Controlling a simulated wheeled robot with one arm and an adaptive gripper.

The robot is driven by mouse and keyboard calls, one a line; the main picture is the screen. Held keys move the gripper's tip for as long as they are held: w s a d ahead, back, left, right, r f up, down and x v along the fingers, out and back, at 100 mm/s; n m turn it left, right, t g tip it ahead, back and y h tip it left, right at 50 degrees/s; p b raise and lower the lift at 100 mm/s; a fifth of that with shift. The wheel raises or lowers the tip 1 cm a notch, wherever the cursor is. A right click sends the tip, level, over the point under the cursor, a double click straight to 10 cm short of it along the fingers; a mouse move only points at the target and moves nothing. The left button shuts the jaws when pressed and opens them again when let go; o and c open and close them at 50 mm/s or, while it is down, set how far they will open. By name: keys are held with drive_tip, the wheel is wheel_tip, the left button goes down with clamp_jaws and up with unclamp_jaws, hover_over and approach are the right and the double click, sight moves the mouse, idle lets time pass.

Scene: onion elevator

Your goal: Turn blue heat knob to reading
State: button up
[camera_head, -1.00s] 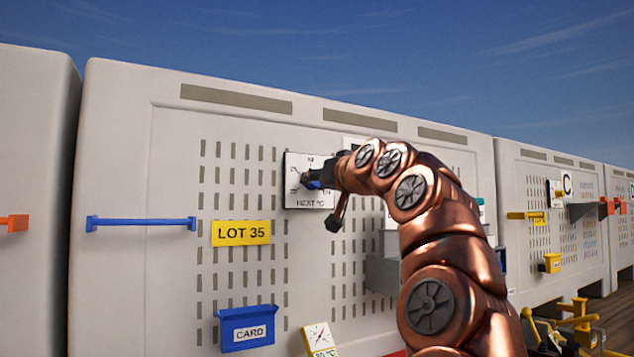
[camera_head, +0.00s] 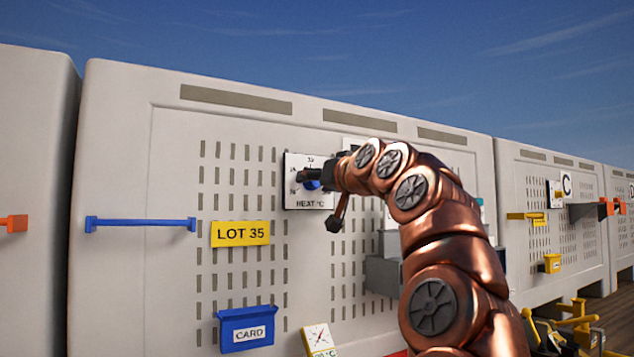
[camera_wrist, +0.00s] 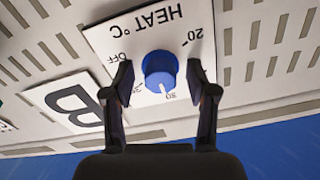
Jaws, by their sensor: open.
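The blue heat knob (camera_wrist: 160,70) sits on a white HEAT °C plate (camera_wrist: 104,38) fixed to the grey panel. Its white pointer line points down in the wrist view, towards a mark that looks like 30. My gripper (camera_wrist: 159,65) is open, with one finger on each side of the knob and a gap visible on both sides. In the head view the knob (camera_head: 312,185) is partly hidden by a dark finger, and the plate (camera_head: 296,203) shows beside my arm.
A yellow LOT 35 label (camera_head: 240,233), a blue CARD box (camera_head: 247,329) and a dial card (camera_head: 318,338), its figure partly cut off, are on the panel's lower part. A blue bar handle (camera_head: 140,224) is at left. A grey ledge (camera_head: 382,275) lies below my arm.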

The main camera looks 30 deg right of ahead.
drive_tip(key=s+a, duration=0.1)
drive_tip(key=s, duration=1.1)
drive_tip(key=shift+w, duration=0.1)
idle(0.6)
